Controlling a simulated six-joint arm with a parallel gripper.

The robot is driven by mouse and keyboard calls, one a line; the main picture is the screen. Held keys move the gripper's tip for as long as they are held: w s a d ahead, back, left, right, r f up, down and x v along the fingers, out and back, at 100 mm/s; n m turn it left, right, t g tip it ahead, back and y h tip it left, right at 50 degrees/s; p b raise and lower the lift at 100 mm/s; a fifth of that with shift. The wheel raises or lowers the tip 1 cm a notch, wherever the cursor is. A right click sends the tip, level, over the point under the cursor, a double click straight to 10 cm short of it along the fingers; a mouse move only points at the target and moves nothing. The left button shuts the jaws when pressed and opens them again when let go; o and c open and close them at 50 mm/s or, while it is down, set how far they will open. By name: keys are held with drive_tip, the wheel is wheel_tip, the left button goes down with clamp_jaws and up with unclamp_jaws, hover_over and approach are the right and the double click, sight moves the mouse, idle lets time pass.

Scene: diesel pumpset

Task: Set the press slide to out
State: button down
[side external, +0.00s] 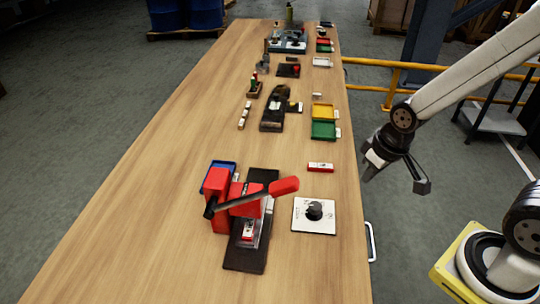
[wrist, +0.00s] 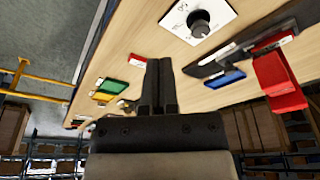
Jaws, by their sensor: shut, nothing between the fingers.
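The red press (side external: 220,205) stands near the front of the long wooden table in the side view, with a dark lever ending in a red handle (side external: 284,187) reaching to the right. Its slide (side external: 247,237) lies low on a black base plate (side external: 245,262), with a small red and white piece on it. How far the slide is in or out is hard to tell. The red press also shows in the wrist view (wrist: 277,82) at the right. My gripper (side external: 367,178) hangs off the table's right edge, apart from the press. In the wrist view its fingers (wrist: 160,62) are together and empty.
A white plate with a black knob (side external: 314,211) lies right of the press. A red block (side external: 320,167), green tray (side external: 324,130) and yellow tray (side external: 323,112) lie farther back. A blue tray (side external: 217,172) sits behind the press. The table's left side is clear.

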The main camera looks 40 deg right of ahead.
idle(0.4)
drive_tip(key=c, duration=0.6)
unclamp_jaws()
drive_tip(key=shift+w, duration=0.15)
drive_tip(key=shift+o, duration=1.3)
drive_tip(key=shift+w+a+r, duration=0.1)
drive_tip(key=shift+w, duration=0.2)
drive_tip(key=w+a+f+m+g, duration=0.1)
drive_tip(key=w+a+g, duration=0.1)
drive_tip(key=w+a, duration=0.2)
drive_tip(key=w+a+f+m+g+y, duration=0.1)
drive_tip(key=w+a, duration=0.4)
drive_tip(key=w, duration=0.6)
drive_tip(key=w+a+f+m+g, duration=0.1)
drive_tip(key=w+a+g, duration=0.3)
drive_tip(key=w, duration=0.3)
drive_tip(key=shift+w+a+m, duration=0.35)
drive_tip(key=shift+a+m, duration=0.05)
drive_tip(key=shift+a, duration=0.2)
drive_tip(key=shift+f, duration=0.15)
drive_tip(key=shift+x, duration=3.85)
drive_tip(key=shift+a, duration=0.15)
drive_tip(key=shift+c, duration=0.2)
